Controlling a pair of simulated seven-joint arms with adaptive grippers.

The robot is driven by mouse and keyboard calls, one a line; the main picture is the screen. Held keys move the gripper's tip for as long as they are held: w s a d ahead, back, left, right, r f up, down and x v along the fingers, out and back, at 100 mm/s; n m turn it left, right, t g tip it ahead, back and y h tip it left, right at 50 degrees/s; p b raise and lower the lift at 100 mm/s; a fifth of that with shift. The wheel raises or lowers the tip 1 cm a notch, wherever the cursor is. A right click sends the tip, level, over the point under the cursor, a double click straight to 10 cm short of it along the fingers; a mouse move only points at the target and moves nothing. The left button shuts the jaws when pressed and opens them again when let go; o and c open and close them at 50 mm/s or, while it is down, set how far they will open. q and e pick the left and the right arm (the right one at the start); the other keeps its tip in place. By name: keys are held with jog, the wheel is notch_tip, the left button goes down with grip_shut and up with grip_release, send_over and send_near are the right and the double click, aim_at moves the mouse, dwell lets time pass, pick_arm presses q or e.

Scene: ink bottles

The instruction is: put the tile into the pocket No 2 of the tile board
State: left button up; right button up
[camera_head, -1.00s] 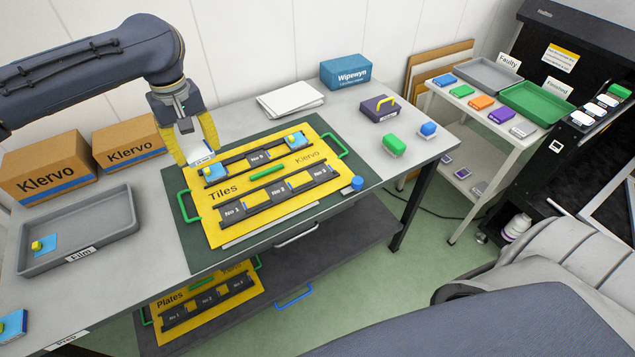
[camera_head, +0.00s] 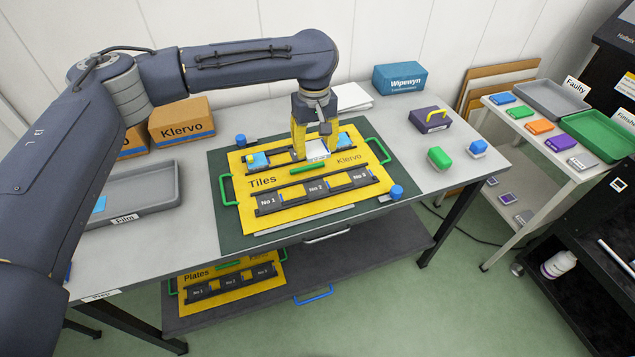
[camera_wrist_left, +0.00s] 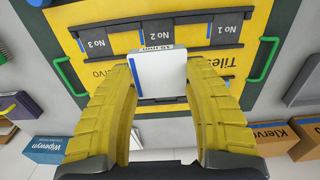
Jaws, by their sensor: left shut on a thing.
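The tile is a white block with a blue stripe, held upright in the left wrist view (camera_wrist_left: 152,78) and partly visible in the head view (camera_head: 318,152). My left gripper (camera_head: 314,146) is shut on it, with a yellow finger on each side. It is over the back row of the yellow tile board (camera_head: 243,217), behind the front row. Pocket No 2 (camera_head: 315,189) is the middle of the front row, between No 1 and No 3, and looks empty. In the wrist view, the tile's top edge overlaps pocket No 2 (camera_wrist_left: 155,33). My right gripper is not in view.
Blue pieces sit at the left (camera_head: 257,161) and right (camera_head: 343,140) of the back row. A green handle (camera_head: 308,168) lies between the rows. Blue knobs (camera_head: 396,192) flank the board.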

aim_at(315, 187)
pick_arm(q)
notch_tip(315, 187, down, 14)
jog(key=shift+r, duration=0.1)
dwell(0.6)
jog(key=shift+f, duration=0.2)
jog(key=o, duration=1.3)
notch_tip(315, 187, up, 12)
jog(key=shift+r, duration=0.15)
